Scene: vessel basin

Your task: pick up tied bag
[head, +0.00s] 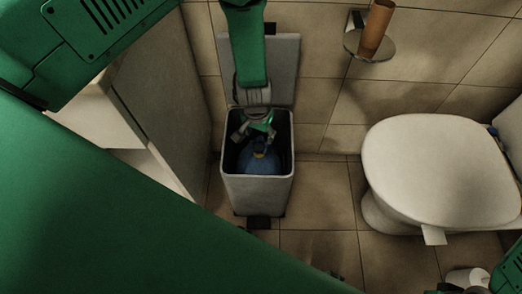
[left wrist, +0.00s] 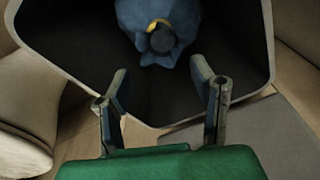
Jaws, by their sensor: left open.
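The tied bag (head: 258,158) is blue with a yellow tie and a dark knot at its neck. It sits inside the open grey bin (head: 257,192). In the left wrist view the bag (left wrist: 176,22) is at the top, with its knot toward my fingers. My left gripper (head: 259,127) reaches down into the mouth of the bin from above. Its two fingers (left wrist: 162,90) are spread apart and empty in the left wrist view, with the bag beyond their tips. The lower part of the bag is hidden by the bin walls. My right gripper is not clearly seen.
The bin's lid (head: 285,62) stands raised behind it against the tiled wall. A white toilet (head: 440,170) is to the right. A cabinet (head: 160,110) is close on the left. The floor between bin and toilet is clear.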

